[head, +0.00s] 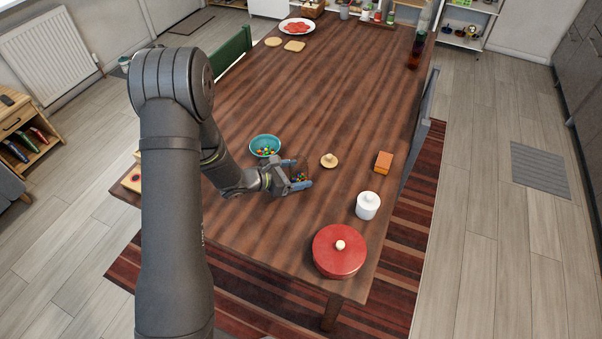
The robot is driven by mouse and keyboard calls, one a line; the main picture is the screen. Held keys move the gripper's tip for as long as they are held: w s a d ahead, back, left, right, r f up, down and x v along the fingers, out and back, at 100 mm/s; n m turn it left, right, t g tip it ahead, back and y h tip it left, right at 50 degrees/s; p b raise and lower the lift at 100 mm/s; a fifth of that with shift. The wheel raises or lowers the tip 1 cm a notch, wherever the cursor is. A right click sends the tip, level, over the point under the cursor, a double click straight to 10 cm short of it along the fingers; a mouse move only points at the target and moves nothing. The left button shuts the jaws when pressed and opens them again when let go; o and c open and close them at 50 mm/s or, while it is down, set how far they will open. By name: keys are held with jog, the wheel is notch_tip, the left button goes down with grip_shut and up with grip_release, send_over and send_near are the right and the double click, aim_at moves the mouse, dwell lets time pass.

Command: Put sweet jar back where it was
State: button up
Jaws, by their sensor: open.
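A small cluster of colourful sweets (300,178) shows between the fingers of my gripper (299,174). It looks like the contents of the sweet jar, but the jar's own walls are too small or clear to make out. My gripper is open, low over the table, with one blue-tipped finger on each side of the sweets. Whether the fingers touch the jar cannot be told. A small beige lid with a knob (329,160) lies on the table just right of the gripper. A teal bowl (251,142) with colourful sweets stands to the left, behind the gripper.
An orange-brown block (384,162), a white lidded pot (368,206) and a large red lidded pot (335,262) stand along the table's right side. A plate of red food (297,26), flat round items and bottles are at the far end. The middle of the wooden table (330,95) is clear.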

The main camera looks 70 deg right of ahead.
jog(key=v, duration=1)
jog(key=shift+d+f, duration=0.1)
jog(key=x, duration=1.2)
jog(key=shift+s, duration=0.1)
jog(key=shift+r, duration=1.3)
jog(key=o, duration=0.6)
jog(key=shift+r, duration=0.1)
